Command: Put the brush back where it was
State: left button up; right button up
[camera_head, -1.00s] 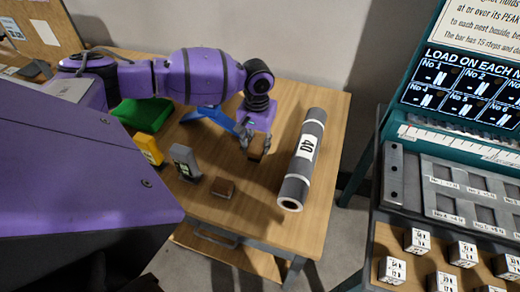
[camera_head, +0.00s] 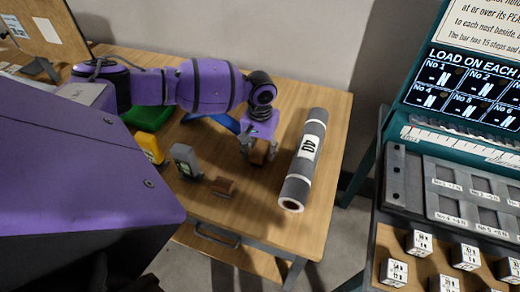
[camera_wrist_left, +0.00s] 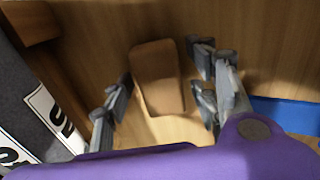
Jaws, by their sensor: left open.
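My left gripper (camera_head: 258,149) is open over the table, left of the grey roll. Its fingers stand on either side of a small brown block (camera_head: 260,156). In the left wrist view this block (camera_wrist_left: 158,80) lies between the spread fingers (camera_wrist_left: 163,88), with gaps visible at both sides. Nothing with visible bristles shows, so I cannot tell whether either block is the brush. My right gripper is not in view.
The grey roll (camera_head: 303,165), labelled 40, lies to the right of my gripper. A grey device (camera_head: 187,162), a yellow device (camera_head: 150,147), a green bin (camera_head: 146,114) and a blue item (camera_head: 226,123) are left. A teal-framed panel (camera_head: 408,120) stands right.

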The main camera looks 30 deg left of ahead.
aim_at(260, 149)
pick_arm(q)
jog(key=shift+r, duration=0.1)
notch_tip(260, 149, up, 12)
jog(key=shift+p, duration=0.4)
dwell(0.3)
